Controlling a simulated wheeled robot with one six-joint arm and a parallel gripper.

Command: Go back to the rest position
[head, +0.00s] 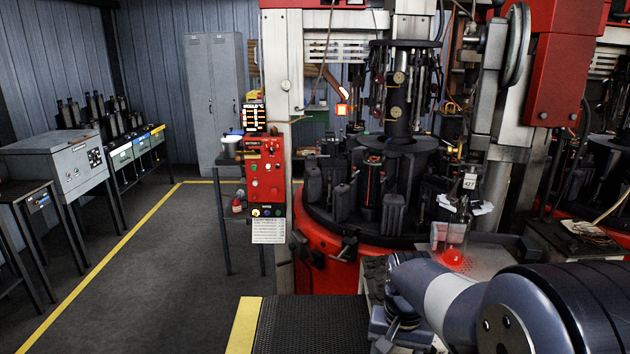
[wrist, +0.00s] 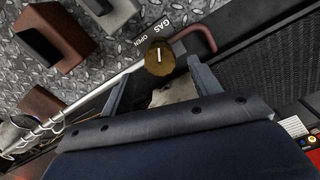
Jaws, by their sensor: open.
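My gripper (wrist: 160,72) is open in the wrist view, its two grey fingers spread apart with nothing held between them. Beyond and between the fingertips is a round brass gas valve (wrist: 159,58), beside a plate (wrist: 158,31) lettered "GAS OPEN". I cannot tell whether a finger touches the valve. In the head view my arm (head: 455,300) reaches in from the lower right, and its wrist bends down near the bottom edge. The fingertips cannot be made out there.
A rotary moulding machine (head: 325,250) with a red base stands close ahead. A red control box (head: 265,170) is at its left. Grey benches (head: 60,160) line the left wall; the floor between is clear.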

